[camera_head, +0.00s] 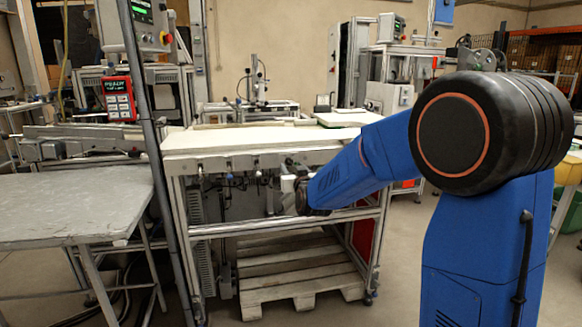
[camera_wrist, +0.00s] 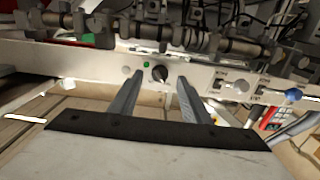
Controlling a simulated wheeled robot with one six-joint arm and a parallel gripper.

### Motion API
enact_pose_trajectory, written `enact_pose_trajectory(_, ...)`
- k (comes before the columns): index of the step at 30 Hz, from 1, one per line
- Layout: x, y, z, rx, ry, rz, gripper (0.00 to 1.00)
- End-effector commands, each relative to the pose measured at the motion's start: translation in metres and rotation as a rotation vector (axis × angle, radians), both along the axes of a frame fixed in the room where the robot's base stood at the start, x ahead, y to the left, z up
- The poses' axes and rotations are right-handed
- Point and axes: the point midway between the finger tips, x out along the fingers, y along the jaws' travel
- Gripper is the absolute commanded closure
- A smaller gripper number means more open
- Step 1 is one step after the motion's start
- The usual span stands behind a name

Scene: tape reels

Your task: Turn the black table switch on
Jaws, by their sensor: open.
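The black table switch (camera_wrist: 159,73) is a small round knob on the pale front rail of the table, with a small green dot (camera_wrist: 146,65) at its upper left. It shows between my fingertips in the wrist view. My gripper (camera_wrist: 160,80) is open, with one finger on each side of the knob in the picture. I see a gap on both sides and cannot tell whether the tips reach around it. The knob's setting is too small to read. In the head view my gripper (camera_head: 290,184) is at the table's front rail, and my arm hides the switch there.
The white-topped table (camera_head: 235,138) stands on a metal frame, with a wooden pallet (camera_head: 300,275) beneath it. A blue knob (camera_wrist: 293,95) sits on the rail to the right of the switch. A grey table (camera_head: 75,205) and a slanted post (camera_head: 155,150) stand at left.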

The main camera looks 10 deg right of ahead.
Motion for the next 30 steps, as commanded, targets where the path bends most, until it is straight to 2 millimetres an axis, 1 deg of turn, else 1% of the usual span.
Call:
enact_pose_trajectory(1,0.007,0.0,-0.001,0.0,0.001,-0.001,0.57)
enact_pose_trajectory(3,0.015,0.0,0.0,0.0,0.0,-0.001,0.57)
enact_pose_trajectory(7,0.025,0.0,0.0,0.0,-0.001,-0.001,0.57)
enact_pose_trajectory(11,0.028,0.0,0.0,0.0,0.0,0.0,0.57)
enact_pose_trajectory(18,0.029,0.0,0.0,0.0,0.0,0.0,0.57)
enact_pose_trajectory(23,0.028,0.0,0.0,0.0,0.0,0.0,0.95)
enact_pose_trajectory(24,0.028,0.0,0.0,0.0,0.0,0.0,0.98)
enact_pose_trajectory(30,0.028,0.0,0.0,0.008,0.0,0.0,0.98)
